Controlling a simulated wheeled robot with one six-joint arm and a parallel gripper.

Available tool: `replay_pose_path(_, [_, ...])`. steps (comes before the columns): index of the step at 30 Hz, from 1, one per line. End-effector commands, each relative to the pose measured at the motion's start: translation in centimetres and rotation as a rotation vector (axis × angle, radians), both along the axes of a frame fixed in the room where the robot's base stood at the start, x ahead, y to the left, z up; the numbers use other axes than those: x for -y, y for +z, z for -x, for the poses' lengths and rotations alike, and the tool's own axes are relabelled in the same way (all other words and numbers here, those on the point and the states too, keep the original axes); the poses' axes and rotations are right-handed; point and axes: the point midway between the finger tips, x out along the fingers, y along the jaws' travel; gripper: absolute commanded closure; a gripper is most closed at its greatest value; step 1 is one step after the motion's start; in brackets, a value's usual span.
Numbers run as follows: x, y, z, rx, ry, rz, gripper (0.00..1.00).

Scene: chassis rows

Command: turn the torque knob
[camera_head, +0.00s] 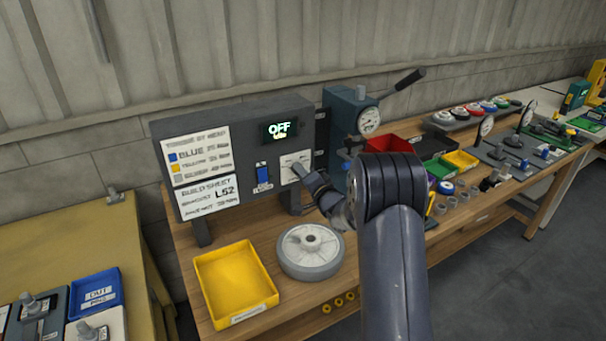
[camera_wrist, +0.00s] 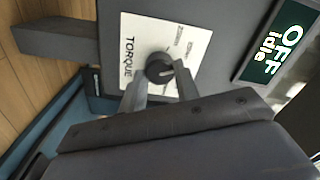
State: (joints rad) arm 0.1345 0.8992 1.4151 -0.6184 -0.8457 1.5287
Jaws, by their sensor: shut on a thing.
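The torque knob (camera_wrist: 159,68) is a round dark knob on a white plate marked TORQUE (camera_wrist: 128,45), in the wrist view. My gripper (camera_wrist: 160,80) is shut on the knob, with one grey finger on each side of it. In the head view my gripper (camera_head: 299,169) reaches the right part of the dark grey control panel (camera_head: 240,113), and it hides most of the knob there. The panel's display (camera_head: 280,130) reads OFF with a smaller line below; in the wrist view the display (camera_wrist: 279,46) reads OFF idle.
A blue switch (camera_head: 263,175) sits left of the knob plate. An empty yellow tray (camera_head: 235,283) and a grey wheel (camera_head: 309,251) lie on the wooden bench before the panel. A blue-green press with a dial (camera_head: 369,121) stands just right of the panel.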

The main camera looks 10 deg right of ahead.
Motion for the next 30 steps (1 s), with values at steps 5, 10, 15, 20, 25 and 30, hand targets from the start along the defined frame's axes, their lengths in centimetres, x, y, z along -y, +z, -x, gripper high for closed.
replay_pose_path(5, [0.04, -0.03, 0.0, -0.003, -0.001, -0.011, 0.93])
replay_pose_path(10, [0.04, -0.05, 0.0, -0.003, -0.001, -0.009, 0.93])
replay_pose_path(15, [0.05, -0.04, 0.0, -0.003, -0.001, -0.009, 0.64])
replay_pose_path(20, [0.03, -0.04, 0.0, -0.004, 0.0, -0.008, 0.51])
replay_pose_path(25, [0.01, -0.03, 0.0, -0.003, 0.0, -0.009, 0.48])
replay_pose_path(30, [0.11, -0.03, 0.24, -0.002, -0.001, -0.009, 0.48])
